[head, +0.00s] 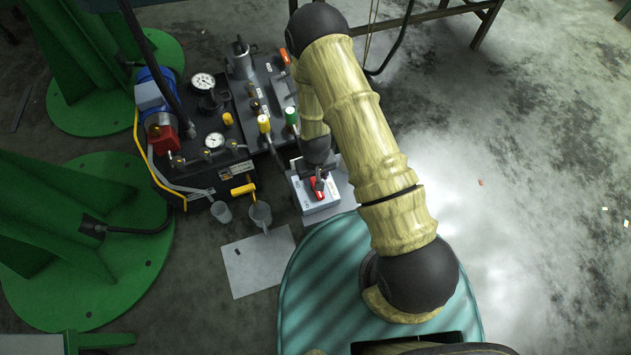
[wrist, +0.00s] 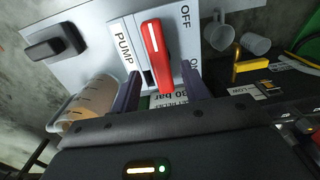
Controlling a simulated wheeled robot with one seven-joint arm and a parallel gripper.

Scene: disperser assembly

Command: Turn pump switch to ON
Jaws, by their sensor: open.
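The red pump switch (wrist: 155,55) is a long lever on a white box (wrist: 125,20) marked PUMP, OFF and ON. OFF is printed beside its far end in the wrist view, and ON lies right of its near end. My gripper (wrist: 159,84) is open, with one dark finger on each side of the lever's near end. I cannot tell whether either finger touches it. In the head view, the red switch (head: 318,187) shows on its box (head: 318,203) below my gripper (head: 318,172), whose fingers are mostly hidden.
A black handle (wrist: 56,41) and a graduated beaker (wrist: 92,100) stand left of the box in the wrist view. Grey cups (head: 260,214) and a yellow handle (head: 243,189) are to its left in the head view. A machine with gauges (head: 203,81) stands farther left.

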